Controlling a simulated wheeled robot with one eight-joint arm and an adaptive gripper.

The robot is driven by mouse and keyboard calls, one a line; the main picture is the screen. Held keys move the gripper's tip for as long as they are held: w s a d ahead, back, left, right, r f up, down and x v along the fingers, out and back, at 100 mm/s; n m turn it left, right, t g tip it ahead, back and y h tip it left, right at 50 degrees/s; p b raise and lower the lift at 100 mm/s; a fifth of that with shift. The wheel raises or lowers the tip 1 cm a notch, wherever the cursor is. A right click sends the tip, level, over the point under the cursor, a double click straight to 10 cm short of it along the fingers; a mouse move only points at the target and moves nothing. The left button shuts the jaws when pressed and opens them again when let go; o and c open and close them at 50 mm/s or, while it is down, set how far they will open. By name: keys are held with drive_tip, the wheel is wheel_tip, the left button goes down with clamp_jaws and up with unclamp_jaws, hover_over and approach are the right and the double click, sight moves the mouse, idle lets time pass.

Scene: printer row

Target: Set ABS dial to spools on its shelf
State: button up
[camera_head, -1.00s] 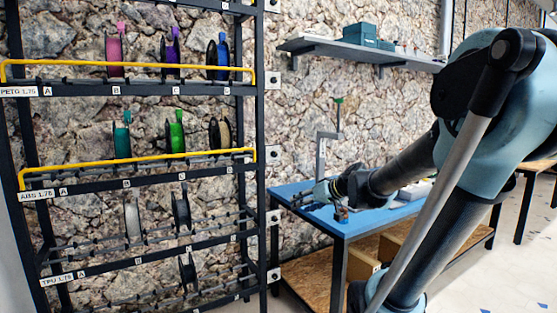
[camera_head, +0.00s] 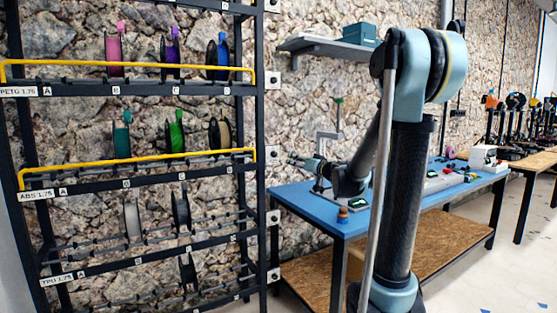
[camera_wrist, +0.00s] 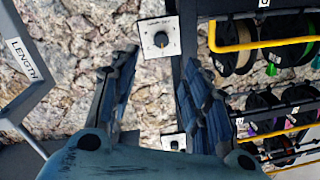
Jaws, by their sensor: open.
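The ABS shelf (camera_head: 110,184), labelled "ABS 1.75", bears a teal spool (camera_head: 122,140), a green spool (camera_head: 175,135) and a dark-rimmed beige spool (camera_head: 219,134). A white dial panel (camera_head: 273,154) is mounted beside the rack at this level. The wrist view, seemingly upside down, shows a panel with a dark round knob (camera_wrist: 160,39), likely the same one; its setting is too small to read. My gripper (camera_head: 292,160) is open and empty, facing the panel from the right, apart from it. In the wrist view my gripper (camera_wrist: 158,60) has its fingertips either side of the knob's line.
Other dial panels sit above (camera_head: 273,78) and below (camera_head: 274,218). The dark rack post (camera_head: 261,120) stands close left of the panels. A blue table (camera_head: 300,197) with small items lies below my arm. A wall shelf (camera_head: 325,46) hangs above.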

sight(276, 155)
drive_tip(key=x, duration=1.4)
drive_tip(key=shift+w+a, duration=0.2)
drive_tip(key=shift+a, duration=0.15)
clamp_jaws()
drive_tip(key=shift+d, duration=0.15)
